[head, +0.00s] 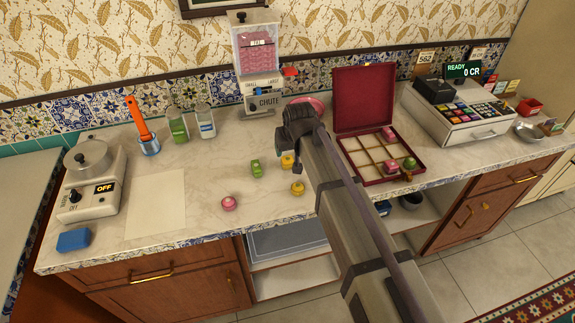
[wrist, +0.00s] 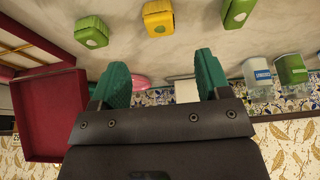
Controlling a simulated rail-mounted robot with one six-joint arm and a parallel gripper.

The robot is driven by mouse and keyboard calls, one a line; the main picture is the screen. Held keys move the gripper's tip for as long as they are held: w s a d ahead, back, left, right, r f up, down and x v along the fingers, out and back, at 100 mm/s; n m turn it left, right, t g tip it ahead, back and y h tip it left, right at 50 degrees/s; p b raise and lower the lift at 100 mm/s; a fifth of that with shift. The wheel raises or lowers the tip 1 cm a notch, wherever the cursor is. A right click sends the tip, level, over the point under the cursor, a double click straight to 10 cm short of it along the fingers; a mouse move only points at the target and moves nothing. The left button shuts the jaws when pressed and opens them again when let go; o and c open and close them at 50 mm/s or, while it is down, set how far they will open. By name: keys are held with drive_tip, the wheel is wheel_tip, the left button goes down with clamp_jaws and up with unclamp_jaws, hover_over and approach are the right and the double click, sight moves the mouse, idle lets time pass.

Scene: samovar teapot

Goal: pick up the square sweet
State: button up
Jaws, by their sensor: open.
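My gripper (wrist: 160,68) is open and empty, its two green fingers apart in the wrist view. In that view a yellow, blocky sweet (wrist: 158,18) lies beyond the fingertips, between a yellow-green sweet (wrist: 91,32) and a green sweet (wrist: 237,12). None touches the fingers. In the head view a green sweet (head: 256,168), a yellow sweet (head: 287,161), another yellow sweet (head: 297,188) and a round pink sweet (head: 228,203) lie on the counter. I cannot tell for sure which is the square one. My arm hides part of the counter and the fingertips there.
An open red box (head: 343,145) with dividers holds a few sweets, right of my arm. A chute dispenser (head: 258,60) stands behind. A cash register (head: 470,125) stands right.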

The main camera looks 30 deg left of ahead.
sight(288, 160)
drive_tip(key=b+x, duration=0.7)
drive_tip(key=x, duration=0.2)
drive_tip(key=shift+a+f, duration=0.1)
drive_tip(key=shift+f, duration=0.3)
drive_tip(key=shift+r, duration=0.3)
drive_tip(key=c, duration=1)
